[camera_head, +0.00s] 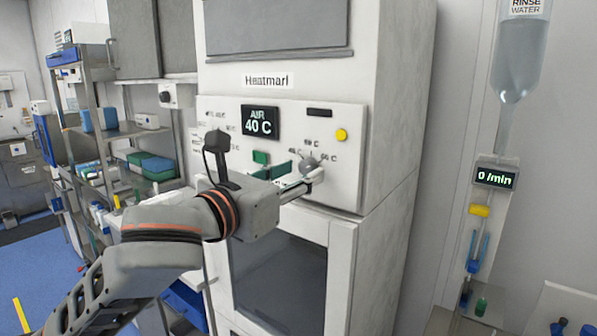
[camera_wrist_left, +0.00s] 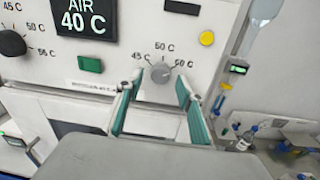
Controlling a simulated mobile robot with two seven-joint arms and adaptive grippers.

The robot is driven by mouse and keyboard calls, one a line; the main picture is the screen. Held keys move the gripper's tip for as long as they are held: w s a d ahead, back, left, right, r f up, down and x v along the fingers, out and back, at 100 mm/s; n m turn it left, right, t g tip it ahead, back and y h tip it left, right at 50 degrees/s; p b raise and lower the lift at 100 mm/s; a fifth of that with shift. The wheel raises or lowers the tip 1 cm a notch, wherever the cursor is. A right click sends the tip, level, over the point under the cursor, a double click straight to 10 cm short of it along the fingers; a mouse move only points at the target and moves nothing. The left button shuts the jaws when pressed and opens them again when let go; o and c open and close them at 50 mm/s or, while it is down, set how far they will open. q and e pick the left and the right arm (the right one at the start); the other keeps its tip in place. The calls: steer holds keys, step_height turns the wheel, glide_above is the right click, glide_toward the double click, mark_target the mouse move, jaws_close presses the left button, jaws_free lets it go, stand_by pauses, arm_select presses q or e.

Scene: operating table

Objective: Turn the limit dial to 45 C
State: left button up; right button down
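A grey round dial (camera_head: 308,164) sits on the right part of the white cabinet panel, with temperature labels around it. In the left wrist view this dial (camera_wrist_left: 160,72) has 45 C at its upper left, 50 C above and 60 C at its right; I cannot read its pointer surely. My left gripper (camera_head: 301,174) is in front of it. In the wrist view its open green-padded fingers (camera_wrist_left: 160,86) straddle the dial's lower sides; I cannot tell whether they touch it. A display (camera_head: 260,122) reads AIR 40 C. My right gripper is out of view.
A dark dial (camera_wrist_left: 12,43) with its own temperature labels is at the panel's left. A green button (camera_wrist_left: 90,64) and a yellow button (camera_head: 341,135) are near the grey dial. Shelves (camera_head: 125,133) stand at left, a rinse water bag (camera_head: 517,60) hangs at right.

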arm_select(q)
steer(key=shift+w+d, duration=0.2)
steer(key=shift+w, duration=0.1)
jaws_close()
